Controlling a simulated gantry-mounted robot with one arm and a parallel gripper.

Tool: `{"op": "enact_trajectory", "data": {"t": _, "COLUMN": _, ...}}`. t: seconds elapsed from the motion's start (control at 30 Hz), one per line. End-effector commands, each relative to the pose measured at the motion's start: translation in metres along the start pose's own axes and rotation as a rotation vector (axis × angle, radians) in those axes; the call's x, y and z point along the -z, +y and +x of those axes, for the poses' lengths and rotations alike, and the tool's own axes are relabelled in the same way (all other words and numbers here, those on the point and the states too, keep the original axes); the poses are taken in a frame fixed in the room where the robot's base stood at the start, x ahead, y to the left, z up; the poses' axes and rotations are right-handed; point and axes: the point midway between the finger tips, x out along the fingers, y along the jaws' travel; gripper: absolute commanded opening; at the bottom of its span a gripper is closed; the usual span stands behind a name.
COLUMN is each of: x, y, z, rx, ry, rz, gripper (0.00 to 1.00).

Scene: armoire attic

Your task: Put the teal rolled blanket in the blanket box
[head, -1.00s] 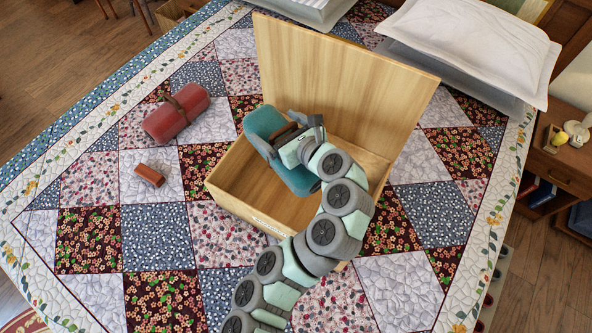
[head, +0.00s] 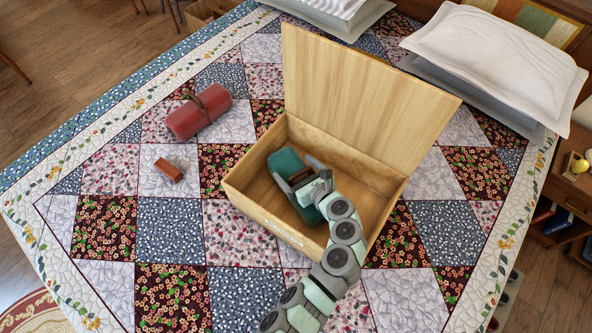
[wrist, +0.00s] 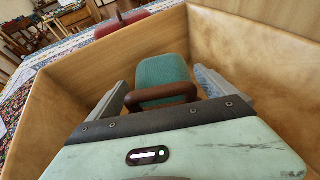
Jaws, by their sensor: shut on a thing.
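The teal rolled blanket (head: 285,163) has a brown strap handle and is inside the open wooden blanket box (head: 262,219), toward its left-middle part. My gripper (head: 301,180) is shut on the blanket, reaching down into the box. In the wrist view the blanket (wrist: 163,72) and its brown handle (wrist: 161,97) show between my gripper's fingers (wrist: 160,90), with the walls of the blanket box (wrist: 100,75) around them. I cannot tell whether the blanket touches the box floor. Its lower part is hidden by my gripper.
The box's lid (head: 365,100) stands open at the back. A red rolled blanket (head: 199,117) and a small brown block (head: 168,170) lie left of the box on the patchwork quilt (head: 170,238). Pillows (head: 495,55) lie at the upper right. The box's right part is empty.

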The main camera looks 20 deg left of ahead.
Motion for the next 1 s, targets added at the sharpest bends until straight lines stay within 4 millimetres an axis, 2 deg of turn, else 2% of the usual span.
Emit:
{"op": "enact_trajectory", "data": {"t": 0.1, "x": 0.009, "y": -0.002, "z": 0.003, "rx": 0.005, "ry": -0.002, "rz": 0.000, "gripper": 0.22}}
{"op": "enact_trajectory", "data": {"t": 0.37, "x": 0.009, "y": -0.002, "z": 0.004, "rx": 0.005, "ry": -0.003, "rz": -0.001, "gripper": 0.22}}
{"op": "enact_trajectory", "data": {"t": 0.4, "x": 0.011, "y": -0.002, "z": 0.004, "rx": 0.005, "ry": 0.000, "rz": -0.001, "gripper": 0.96}}
{"op": "enact_trajectory", "data": {"t": 0.47, "x": 0.011, "y": -0.002, "z": 0.004, "rx": 0.005, "ry": 0.000, "rz": -0.001, "gripper": 1.00}}
{"op": "enact_trajectory", "data": {"t": 0.77, "x": 0.011, "y": -0.001, "z": 0.002, "rx": 0.005, "ry": 0.000, "rz": 0.000, "gripper": 1.00}}
{"op": "enact_trajectory", "data": {"t": 0.87, "x": 0.012, "y": -0.001, "z": -0.006, "rx": 0.003, "ry": -0.001, "rz": 0.001, "gripper": 1.00}}
{"op": "enact_trajectory", "data": {"t": 1.0, "x": 0.012, "y": -0.003, "z": -0.029, "rx": 0.010, "ry": -0.001, "rz": -0.001, "gripper": 1.00}}
